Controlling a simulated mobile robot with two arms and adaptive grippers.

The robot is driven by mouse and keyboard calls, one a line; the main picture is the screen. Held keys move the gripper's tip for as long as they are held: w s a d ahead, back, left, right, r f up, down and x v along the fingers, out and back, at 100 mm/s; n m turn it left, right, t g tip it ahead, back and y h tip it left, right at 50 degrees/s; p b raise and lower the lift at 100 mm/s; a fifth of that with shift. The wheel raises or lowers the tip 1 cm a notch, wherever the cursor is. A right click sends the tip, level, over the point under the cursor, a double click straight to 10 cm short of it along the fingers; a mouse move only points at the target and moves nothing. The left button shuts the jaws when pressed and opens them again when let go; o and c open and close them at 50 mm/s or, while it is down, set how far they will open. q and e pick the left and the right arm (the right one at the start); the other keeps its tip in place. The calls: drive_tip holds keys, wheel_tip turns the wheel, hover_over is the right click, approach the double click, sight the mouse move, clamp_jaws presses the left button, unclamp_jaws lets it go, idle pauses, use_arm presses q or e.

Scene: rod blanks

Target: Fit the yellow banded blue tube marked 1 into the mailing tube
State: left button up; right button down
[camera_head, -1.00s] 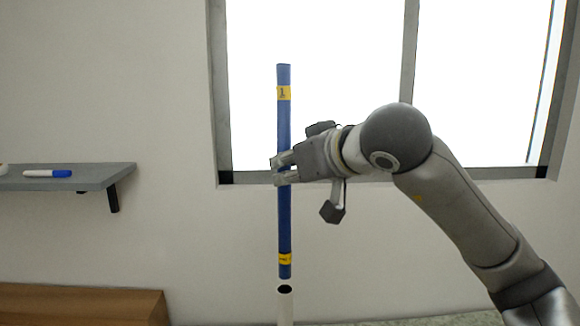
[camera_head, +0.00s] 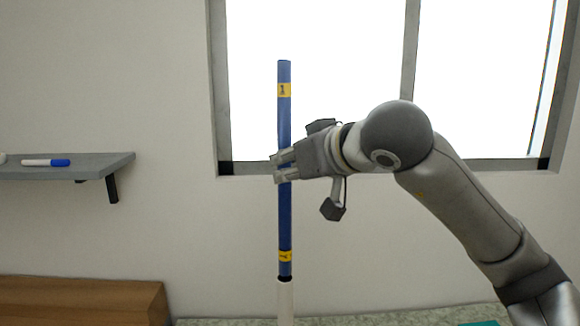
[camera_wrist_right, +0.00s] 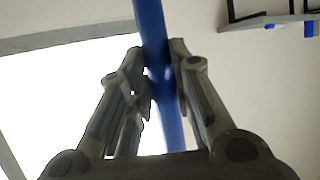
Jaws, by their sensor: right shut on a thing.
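The blue tube (camera_head: 285,215) stands upright, with a yellow band marked 1 (camera_head: 284,90) near its top and another yellow band (camera_head: 285,256) near its lower end. My right gripper (camera_head: 279,168) is shut on it around the middle. In the right wrist view the tube (camera_wrist_right: 150,25) runs between both fingers (camera_wrist_right: 160,75). The white mailing tube (camera_head: 285,302) stands upright directly below, in line with it. The blue tube's lower end meets the mailing tube's mouth; I cannot tell whether it is inside. My left gripper is not in view.
A grey wall shelf (camera_head: 105,165) at the left holds a blue and white marker (camera_head: 46,163). A brown wooden piece of furniture (camera_head: 80,300) stands at the lower left. A window (camera_head: 320,95) is behind my right arm. The space around the tube is clear.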

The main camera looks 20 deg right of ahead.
sight(288, 252)
idle(0.3)
idle(0.7)
drive_tip(key=shift+f+b, duration=7.45)
drive_tip(key=shift+f, duration=1.05)
